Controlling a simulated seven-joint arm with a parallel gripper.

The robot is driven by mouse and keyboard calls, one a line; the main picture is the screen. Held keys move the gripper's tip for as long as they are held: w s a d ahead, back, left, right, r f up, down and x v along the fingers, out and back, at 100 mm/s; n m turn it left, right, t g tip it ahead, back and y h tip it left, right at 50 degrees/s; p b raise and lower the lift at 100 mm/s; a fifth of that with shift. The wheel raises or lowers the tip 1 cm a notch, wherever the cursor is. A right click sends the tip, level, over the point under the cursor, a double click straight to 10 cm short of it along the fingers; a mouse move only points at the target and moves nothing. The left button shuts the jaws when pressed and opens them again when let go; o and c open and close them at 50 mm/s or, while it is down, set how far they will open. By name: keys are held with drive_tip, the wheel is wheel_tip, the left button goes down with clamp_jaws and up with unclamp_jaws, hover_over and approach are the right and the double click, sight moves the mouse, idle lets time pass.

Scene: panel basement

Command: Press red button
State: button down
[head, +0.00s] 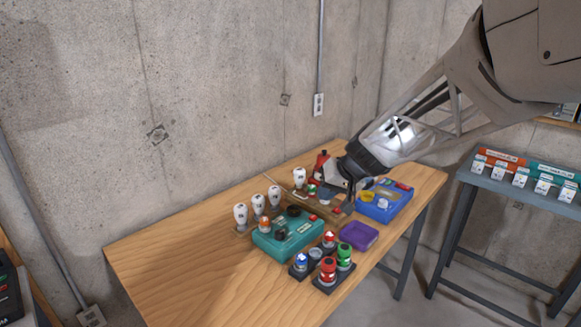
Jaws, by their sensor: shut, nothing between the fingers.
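Several red buttons show on the wooden table (190,265). A large red button (328,264) stands on a black base at the front, beside a green one (344,252). Another red button (330,236) stands just behind them. Small red parts also show on the blue box (374,214); I cannot tell whether these are buttons. My gripper (348,207) points down over the back right of the table, near the blue box and a wooden block, apart from the front red buttons. Its fingers are shut and empty. They partly hide what is behind them.
A blue button (301,260) stands front left and a purple tray (358,236) to the right. The table's left part is clear. A grey side table (520,188) stands at right.

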drive_tip(key=t+y, duration=0.1)
drive_tip(key=t, duration=0.1)
hover_over(315, 216)
wheel_tip(315, 216, down, 6)
drive_tip(key=shift+w+r, duration=0.1)
drive_tip(key=shift+f, duration=4.35)
drive_tip(key=shift+f, duration=0.9)
drive_tip(key=shift+r, duration=0.1)
idle(0.3)
drive_tip(key=shift+r, duration=0.75)
drive_tip(key=shift+r, duration=0.15)
